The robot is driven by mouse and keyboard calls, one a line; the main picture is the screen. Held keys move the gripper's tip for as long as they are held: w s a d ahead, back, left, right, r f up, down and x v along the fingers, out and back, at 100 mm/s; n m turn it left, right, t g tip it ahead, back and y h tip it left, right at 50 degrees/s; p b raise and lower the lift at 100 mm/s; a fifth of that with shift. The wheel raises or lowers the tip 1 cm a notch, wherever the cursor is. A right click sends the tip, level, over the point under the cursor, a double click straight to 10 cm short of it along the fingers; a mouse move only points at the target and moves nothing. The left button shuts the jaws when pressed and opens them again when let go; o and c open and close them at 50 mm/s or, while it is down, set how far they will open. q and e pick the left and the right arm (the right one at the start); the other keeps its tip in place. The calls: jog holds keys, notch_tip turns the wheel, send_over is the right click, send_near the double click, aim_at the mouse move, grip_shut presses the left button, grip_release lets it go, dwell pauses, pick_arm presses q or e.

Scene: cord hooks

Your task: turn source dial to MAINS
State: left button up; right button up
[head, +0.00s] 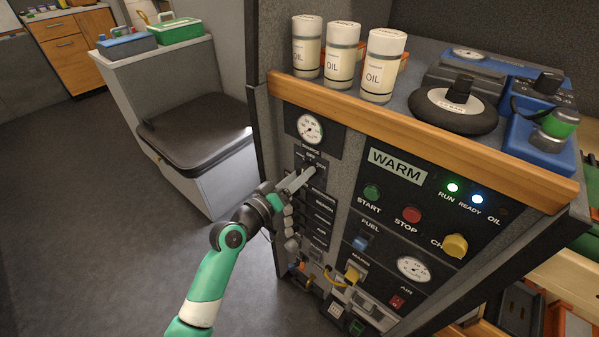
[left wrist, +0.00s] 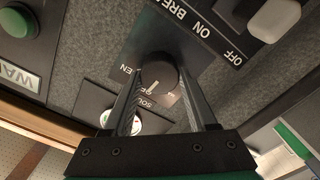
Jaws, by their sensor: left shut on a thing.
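The source dial (left wrist: 158,72) is a dark round knob on a dark plate, with "SOURCE" lettering partly readable in the left wrist view. A short white mark on it points toward the bottom of that view. The position labels are partly hidden, and I cannot read MAINS. My left gripper (head: 307,173) is at the upper left of the panel in the head view, covering much of the dial. In the left wrist view its two fingers stand on either side of the knob, shut on it. My right gripper is not in view.
A round gauge (head: 310,128) sits above the dial. Pale breaker levers (head: 290,225) run below it. Start button (head: 372,192), stop button (head: 411,215) and a yellow knob (head: 455,246) are to the right. Oil cans (head: 341,57) stand on the shelf above. Open floor lies left.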

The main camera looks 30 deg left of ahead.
pick_arm(q)
jog(key=n+p, duration=0.4)
jog(key=n, duration=0.7)
jog(key=shift+f, duration=0.15)
jog(key=shift+a, duration=0.1)
dwell(0.4)
jog(key=o, duration=1.4)
jog(key=shift+c, duration=0.2)
jog(key=s+a+p, duration=0.1)
jog(key=s+p, duration=0.1)
jog(key=s, duration=0.9)
jog(key=shift+s+a, duration=0.25)
